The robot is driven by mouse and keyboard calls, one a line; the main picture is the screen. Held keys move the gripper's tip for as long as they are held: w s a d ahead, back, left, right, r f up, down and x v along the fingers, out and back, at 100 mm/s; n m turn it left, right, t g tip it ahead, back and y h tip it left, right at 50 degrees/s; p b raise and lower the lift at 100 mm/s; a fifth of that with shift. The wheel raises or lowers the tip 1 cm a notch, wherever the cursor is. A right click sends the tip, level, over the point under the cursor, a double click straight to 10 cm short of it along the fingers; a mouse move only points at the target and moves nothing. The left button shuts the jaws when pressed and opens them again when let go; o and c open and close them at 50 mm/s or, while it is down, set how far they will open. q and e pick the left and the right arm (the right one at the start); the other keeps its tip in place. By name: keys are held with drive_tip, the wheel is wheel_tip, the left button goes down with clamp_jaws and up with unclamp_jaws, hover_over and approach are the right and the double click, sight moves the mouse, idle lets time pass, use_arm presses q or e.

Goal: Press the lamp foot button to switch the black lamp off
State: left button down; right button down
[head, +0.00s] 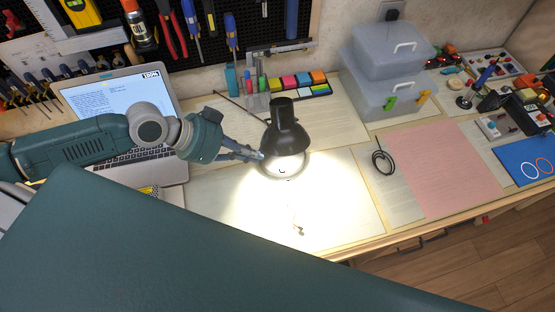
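The black lamp (285,125) stands on the workbench in the middle of the head view. It is lit and throws a bright pool of light on the bench below it. Its round foot (271,174) shows partly under the shade. The foot button cannot be clearly made out in the glare. My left gripper (258,156) reaches in from the left. Its fingertips are at the left side of the lamp, close to the shade and foot; I cannot tell whether they touch. The fingers are small and partly overlap the lamp. My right gripper is not in view.
An open laptop (122,96) stands behind my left arm. Clear plastic boxes (388,50) stand at the back right. A pink sheet (445,168) and a coiled black cable (382,162) lie right of the lamp. A tool pegboard (268,28) is behind. The lit bench front is mostly clear.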

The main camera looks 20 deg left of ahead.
sight(283, 170)
use_arm(q)
drive_tip(key=p+x, duration=0.1)
drive_tip(key=x, duration=0.7)
drive_tip(key=shift+w+d+f+p, duration=0.2)
drive_tip(key=shift+w+d+p, duration=0.05)
drive_tip(key=shift+p, duration=0.05)
drive_tip(key=shift+w+d+f, duration=0.1)
drive_tip(key=shift+d+f, duration=0.05)
drive_tip(key=shift+f, duration=0.1)
